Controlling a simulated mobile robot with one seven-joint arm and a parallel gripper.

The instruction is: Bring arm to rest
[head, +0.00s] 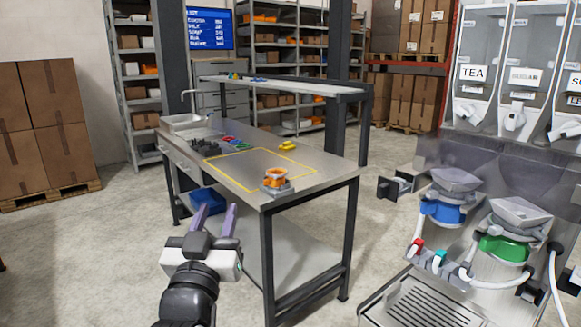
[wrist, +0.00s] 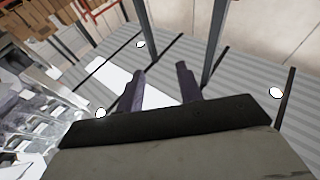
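My gripper (head: 214,219) is in the lower left of the head view, held up in front of the steel table. Its two purple fingers stand apart with nothing between them. In the wrist view my gripper (wrist: 162,75) also shows open and empty, with the ceiling and lights behind its fingers. My arm runs down to the bottom edge of the head view.
The steel table (head: 310,171) carries an orange-and-grey piece (head: 276,181) at its near corner. A blue bin (head: 207,200) sits on the lower shelf behind my gripper. Dispensers (head: 476,95) and a drip tray (head: 415,303) stand at right.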

